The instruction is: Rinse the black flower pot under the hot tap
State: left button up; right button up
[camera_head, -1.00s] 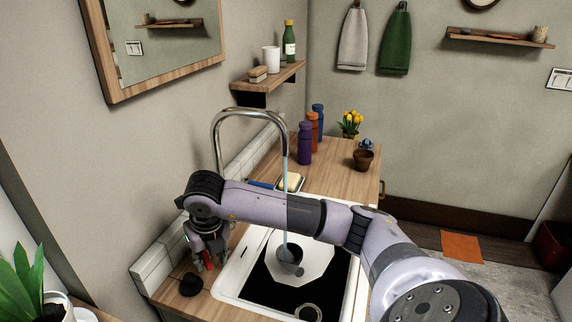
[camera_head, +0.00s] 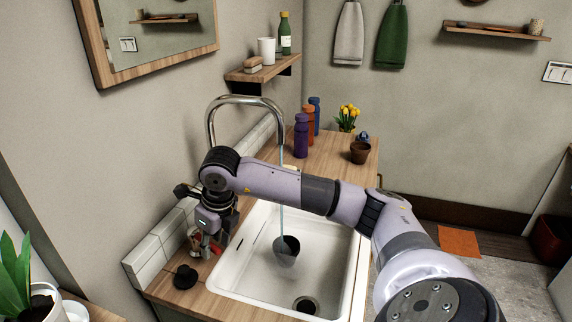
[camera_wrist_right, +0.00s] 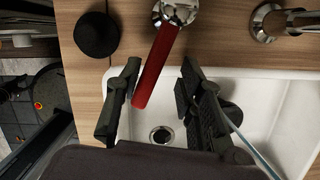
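The black flower pot (camera_head: 287,257) sits in the white sink (camera_head: 331,240), apparently tilted, with its dark opening showing. A thin bluish water stream (camera_head: 281,190) falls from the curved metal spout (camera_head: 238,98) into or onto the pot. In the right wrist view, the pot (camera_wrist_right: 232,112) is partly hidden behind a finger, and the stream (camera_wrist_right: 256,146) shows beside it. My right gripper (camera_wrist_right: 158,88) is open, its fingers on either side of the red tap lever (camera_wrist_right: 158,62), with visible gaps. The lever also shows in the head view (camera_head: 206,247). My left gripper is out of view.
A black round object (camera_head: 186,277) lies on the wooden counter by the tap. Purple (camera_head: 301,136), orange and blue bottles, a brown pot (camera_head: 360,152) and yellow flowers (camera_head: 348,114) stand behind the sink. A green plant (camera_head: 18,272) is at lower left.

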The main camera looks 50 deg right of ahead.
jog(key=shift+w+d+f+n+b, duration=0.1)
jog(key=shift+w+d+n+b, duration=0.15)
jog(key=shift+d+n+b, duration=0.45)
jog(key=n, duration=0.2)
jog(key=shift+w+d+n+y, duration=0.25)
jog(key=shift+d+n+y, duration=0.05)
jog(key=shift+d+y, duration=0.1)
jog(key=shift+s+a+m, duration=0.3)
jog(key=shift+a+m, duration=0.25)
jog(key=shift+m, duration=0.45)
jog(key=shift+p, duration=0.3)
notch_tip(320, 180, up, 7)
jog(key=p, duration=0.4)
jog(key=shift+p, duration=0.3)
